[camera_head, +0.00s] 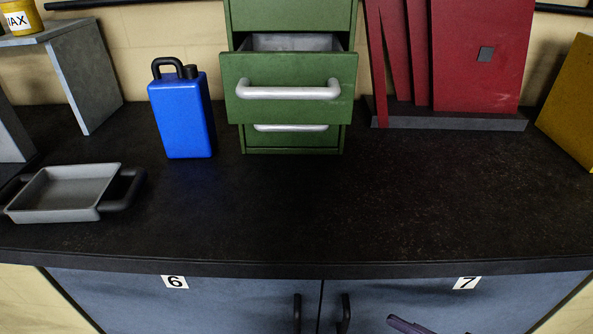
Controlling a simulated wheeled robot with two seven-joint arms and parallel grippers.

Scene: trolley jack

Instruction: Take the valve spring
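No valve spring shows in this view. The green drawer cabinet (291,14) stands at the back of the worktop. One of its drawers (238,104) is pulled partly out, and a strip of its grey inside shows above the front. The drawer's floor is hidden by its front, so I cannot tell what lies in it. A small dark piece at the bottom edge, right of centre, looks like the tip of my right gripper (408,326); too little shows to tell its opening. My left gripper is not in view.
A grey tray (52,215) with dark handles lies at the left of the worktop (330,215). A blue can (182,118) stands left of the cabinet. Red panels (475,60) stand in a rack at the back right, near a yellow object (572,105). The worktop's middle and right are clear.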

